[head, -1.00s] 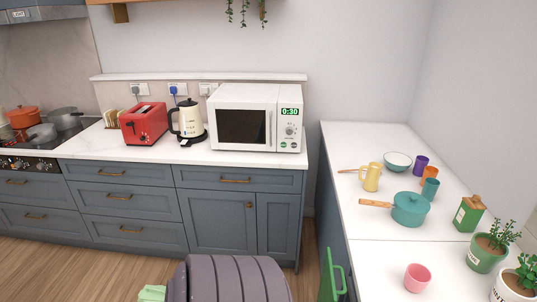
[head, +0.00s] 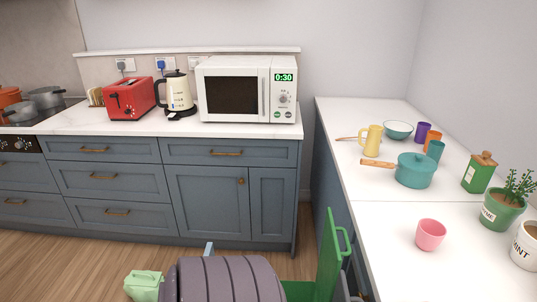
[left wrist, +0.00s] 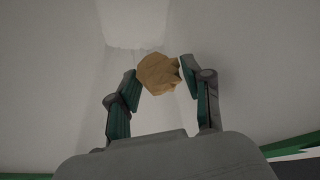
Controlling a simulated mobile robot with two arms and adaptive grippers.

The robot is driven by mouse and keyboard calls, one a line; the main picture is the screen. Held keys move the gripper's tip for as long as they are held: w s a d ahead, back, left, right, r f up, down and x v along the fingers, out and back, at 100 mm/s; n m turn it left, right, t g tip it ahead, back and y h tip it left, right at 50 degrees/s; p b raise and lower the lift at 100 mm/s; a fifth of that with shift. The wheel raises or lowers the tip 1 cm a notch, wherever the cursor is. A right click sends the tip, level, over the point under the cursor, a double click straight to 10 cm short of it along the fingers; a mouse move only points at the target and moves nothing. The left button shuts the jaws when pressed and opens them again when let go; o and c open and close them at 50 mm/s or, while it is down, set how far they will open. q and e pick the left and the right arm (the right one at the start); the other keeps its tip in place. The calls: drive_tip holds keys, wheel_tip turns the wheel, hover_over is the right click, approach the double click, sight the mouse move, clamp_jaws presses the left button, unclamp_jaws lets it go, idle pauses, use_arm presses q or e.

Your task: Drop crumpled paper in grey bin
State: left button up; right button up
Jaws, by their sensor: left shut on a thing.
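The crumpled brown paper (left wrist: 157,75) shows in the left wrist view. My left gripper (left wrist: 158,77) is shut on it, with one finger on each side. Pale grey surfaces fill the background around it there. I cannot tell whether these belong to the grey bin. In the head view I cannot make out the paper, either gripper, or a bin that is clearly the grey one.
A green upright panel with a handle (head: 328,258) stands on the floor beside the right counter (head: 385,225). A pale green object (head: 144,284) is at the bottom left. Drawers and cupboards (head: 207,195) line the back. Bare wooden floor (head: 70,262) shows at left.

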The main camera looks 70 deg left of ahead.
use_arm(q)
wheel_tip(320, 180, down, 8)
drive_tip(key=b, duration=0.5)
drive_tip(key=shift+f, duration=0.1)
drive_tip(key=shift+f+b, duration=0.5)
drive_tip(key=shift+b, duration=0.05)
drive_tip(key=shift+f, duration=0.15)
drive_tip(key=o, duration=0.5)
